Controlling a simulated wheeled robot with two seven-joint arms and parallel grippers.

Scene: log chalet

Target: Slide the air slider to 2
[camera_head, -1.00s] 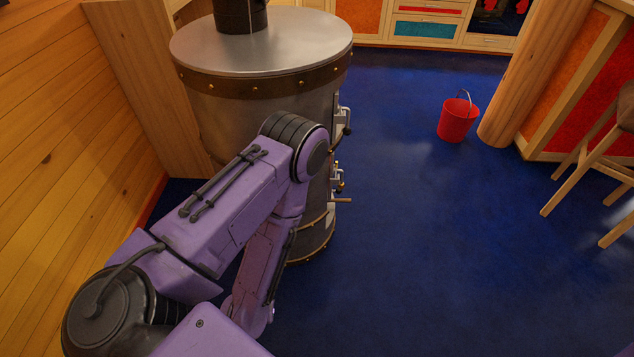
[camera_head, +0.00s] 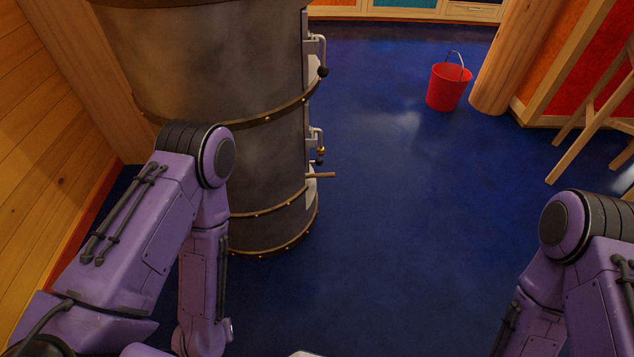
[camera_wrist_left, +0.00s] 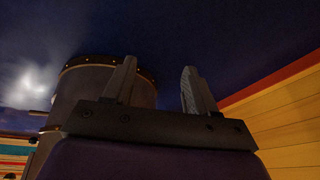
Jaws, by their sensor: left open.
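A large round metal stove (camera_head: 215,70) with riveted bands stands at the left in the head view. Its fittings stick out from its right side, seen edge-on: an upper handle (camera_head: 322,70), a small latch (camera_head: 319,147) and a low thin rod (camera_head: 321,175). I cannot tell which part is the air slider, and no number marks are readable. My left gripper (camera_wrist_left: 158,85) is open and empty in the left wrist view, with part of the stove (camera_wrist_left: 85,90) behind it to the left. My right arm shows, but its gripper is out of frame.
A red bucket (camera_head: 448,87) stands on the blue floor (camera_head: 410,190), beside a wooden post (camera_head: 512,55). A wooden stool (camera_head: 590,115) is at the right. The floor right of the stove is clear.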

